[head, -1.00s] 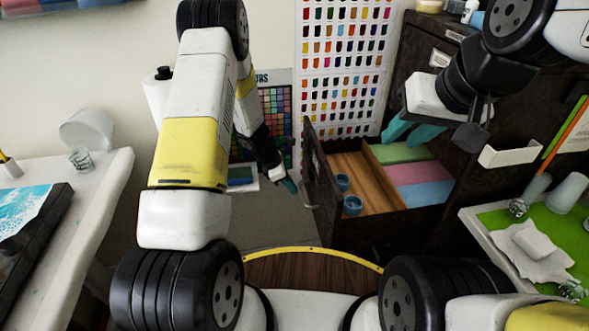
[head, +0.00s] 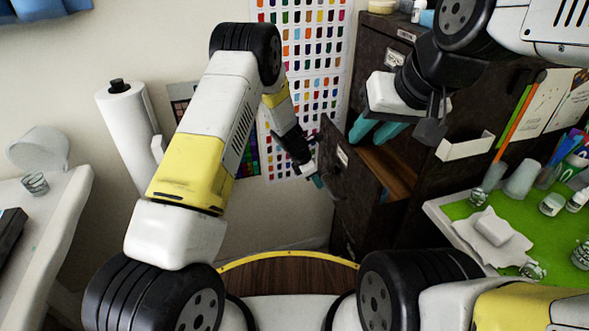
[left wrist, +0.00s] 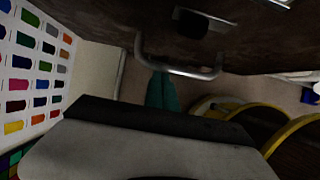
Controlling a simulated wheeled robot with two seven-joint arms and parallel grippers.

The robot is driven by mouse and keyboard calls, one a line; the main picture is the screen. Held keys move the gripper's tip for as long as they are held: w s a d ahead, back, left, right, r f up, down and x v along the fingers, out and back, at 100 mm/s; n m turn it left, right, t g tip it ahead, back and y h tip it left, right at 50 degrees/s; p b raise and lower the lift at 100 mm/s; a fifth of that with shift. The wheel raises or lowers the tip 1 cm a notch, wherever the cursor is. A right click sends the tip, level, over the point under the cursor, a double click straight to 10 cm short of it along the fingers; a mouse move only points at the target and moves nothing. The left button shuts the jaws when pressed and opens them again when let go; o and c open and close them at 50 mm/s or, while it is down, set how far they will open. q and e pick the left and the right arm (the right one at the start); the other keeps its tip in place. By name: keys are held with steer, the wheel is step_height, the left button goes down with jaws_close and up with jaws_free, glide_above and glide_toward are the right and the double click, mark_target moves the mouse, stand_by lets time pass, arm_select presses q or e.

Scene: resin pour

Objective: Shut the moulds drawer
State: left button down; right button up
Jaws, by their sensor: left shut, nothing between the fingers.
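The moulds drawer (head: 352,185) is a dark brown drawer in the dark cabinet, partly open. A strip of its brown wooden inside shows behind the front panel; the contents are hidden. My left gripper (head: 318,181) is shut and empty, at the outer side of the drawer front. In the left wrist view, the dark front (left wrist: 110,18) spans the top, with a metal bar handle (left wrist: 180,71). The teal fingertips (left wrist: 162,92) are right by this handle; I cannot tell if they touch it. My right gripper (head: 374,130) has its teal fingers apart and hangs empty above the drawer.
The dark cabinet (head: 465,100) carries a white holder (head: 465,146). A green-topped table (head: 555,226) with cups and jars stands at right. A white table (head: 55,225) is at left. A paper roll (head: 128,125) and colour chart (head: 308,70) are at the back wall.

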arm_select(q)
steer(key=w+d, duration=0.1)
steer(key=d, duration=0.3)
steer(key=w+d, duration=0.1)
steer(key=d, duration=0.3)
steer(key=w+d, duration=0.1)
steer(key=d, duration=0.3)
steer(key=shift+w, duration=0.1)
steer(key=shift+d+r, duration=0.1)
steer(key=shift+d, duration=0.15)
